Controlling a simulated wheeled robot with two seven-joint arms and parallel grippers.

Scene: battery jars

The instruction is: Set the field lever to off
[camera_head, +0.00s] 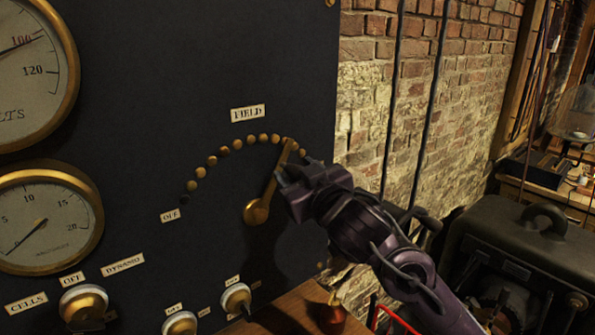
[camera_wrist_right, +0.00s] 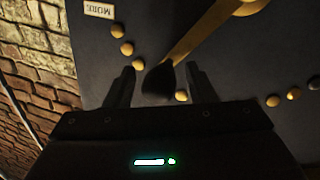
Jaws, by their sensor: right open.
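The field lever (camera_head: 268,190) is a brass arm on the dark panel, pivoting at a round brass hub (camera_head: 256,212). It points up and slightly right, its tip at the right part of an arc of brass studs (camera_head: 237,144). The OFF label (camera_head: 170,215) sits at the arc's lower left end, the FIELD label (camera_head: 247,113) above. My right gripper (camera_head: 287,178) is beside the lever's right side. In the right wrist view, its open fingers (camera_wrist_right: 160,85) are on either side of the lever's dark knob (camera_wrist_right: 158,80); contact is unclear. My left gripper is out of view.
Two gauges (camera_head: 45,218) are on the panel's left. Several brass knobs (camera_head: 236,298) line its lower part. A brick wall (camera_head: 460,80) and a dark machine (camera_head: 520,250) are at right.

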